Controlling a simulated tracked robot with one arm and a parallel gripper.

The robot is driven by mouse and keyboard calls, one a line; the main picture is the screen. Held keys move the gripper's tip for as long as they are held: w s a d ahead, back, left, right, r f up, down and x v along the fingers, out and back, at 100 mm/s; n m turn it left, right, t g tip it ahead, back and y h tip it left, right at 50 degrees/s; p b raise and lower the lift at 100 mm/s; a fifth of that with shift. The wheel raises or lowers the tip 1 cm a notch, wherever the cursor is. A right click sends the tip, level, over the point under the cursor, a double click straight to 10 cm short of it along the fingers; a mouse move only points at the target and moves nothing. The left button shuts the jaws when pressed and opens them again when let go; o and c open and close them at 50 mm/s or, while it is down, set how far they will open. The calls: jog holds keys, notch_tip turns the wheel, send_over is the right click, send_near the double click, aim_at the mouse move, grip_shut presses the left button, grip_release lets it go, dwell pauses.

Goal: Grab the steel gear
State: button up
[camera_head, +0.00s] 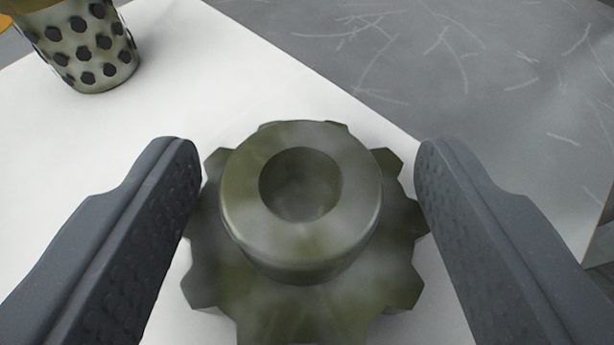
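The steel gear (301,245) is a greenish-grey toothed wheel with a raised round hub and a hole in its middle. It lies flat on a white surface with the hub facing up. My gripper (305,165) is open, with one dark finger on the left of the gear and one on the right. The fingertips are level with the hub in the picture. The fingers look close to the gear's side teeth; I cannot tell whether they touch. The near edge of the gear is cut off by the bottom of the picture.
A greenish cylindrical part (86,45) with dark dimples stands on the white surface (190,90) at the upper left, its top cut off. A scratched grey surface (470,75) lies beyond the white one's edge at the upper right. White surface between the gear and the cylindrical part is clear.

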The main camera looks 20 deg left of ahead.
grip_shut()
